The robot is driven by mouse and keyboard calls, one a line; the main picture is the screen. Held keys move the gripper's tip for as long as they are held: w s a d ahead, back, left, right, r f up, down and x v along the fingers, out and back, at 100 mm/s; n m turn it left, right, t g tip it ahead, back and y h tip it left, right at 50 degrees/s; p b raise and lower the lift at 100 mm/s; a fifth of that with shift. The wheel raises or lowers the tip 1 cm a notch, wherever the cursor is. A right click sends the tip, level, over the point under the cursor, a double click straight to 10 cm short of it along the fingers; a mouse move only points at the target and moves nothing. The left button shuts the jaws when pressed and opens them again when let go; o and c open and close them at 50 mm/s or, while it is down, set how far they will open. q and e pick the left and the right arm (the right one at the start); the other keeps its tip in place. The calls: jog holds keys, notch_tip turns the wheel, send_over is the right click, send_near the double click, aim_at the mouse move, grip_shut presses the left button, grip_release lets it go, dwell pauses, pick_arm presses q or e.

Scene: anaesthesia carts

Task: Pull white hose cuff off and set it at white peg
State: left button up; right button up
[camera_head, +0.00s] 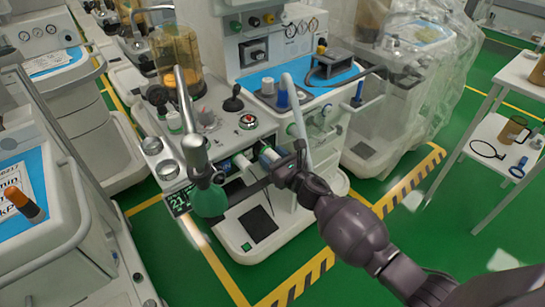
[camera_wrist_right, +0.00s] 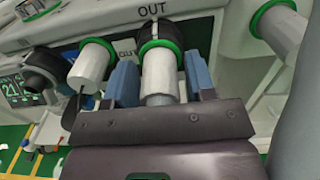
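My right gripper (camera_head: 275,163) is at the front of the middle anaesthesia cart (camera_head: 240,215). In the right wrist view its blue fingers (camera_wrist_right: 160,85) stand on either side of a white cuff (camera_wrist_right: 160,72). Narrow gaps seem to show beside the cuff, so I take the gripper as open around it. The cuff sits on a dark port with a green ring (camera_wrist_right: 160,45), under the label OUT. A second white cuff with a green ring (camera_wrist_right: 91,62) is to its left. I cannot tell which part is the white peg. My left gripper is not in view.
A third white fitting with a green ring (camera_wrist_right: 279,28) is at the upper right. A pale tube (camera_head: 298,115) rises close to my gripper. A green bag (camera_head: 209,200) hangs from a metal arm (camera_head: 187,105) on the left. A white side table (camera_head: 500,150) stands right; green floor lies between.

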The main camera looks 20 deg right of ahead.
grip_shut()
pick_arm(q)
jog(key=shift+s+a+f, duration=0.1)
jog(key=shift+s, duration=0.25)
pick_arm(e)
jog(key=shift+s, duration=0.1)
jog(key=shift+s+d, duration=0.2)
jog(key=shift+s, duration=0.2)
jog(key=shift+s+d, duration=0.1)
jog(key=shift+s, duration=0.25)
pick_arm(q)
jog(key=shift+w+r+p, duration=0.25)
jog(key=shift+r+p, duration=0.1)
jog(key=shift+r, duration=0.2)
pick_arm(e)
jog(key=shift+v, duration=1.1)
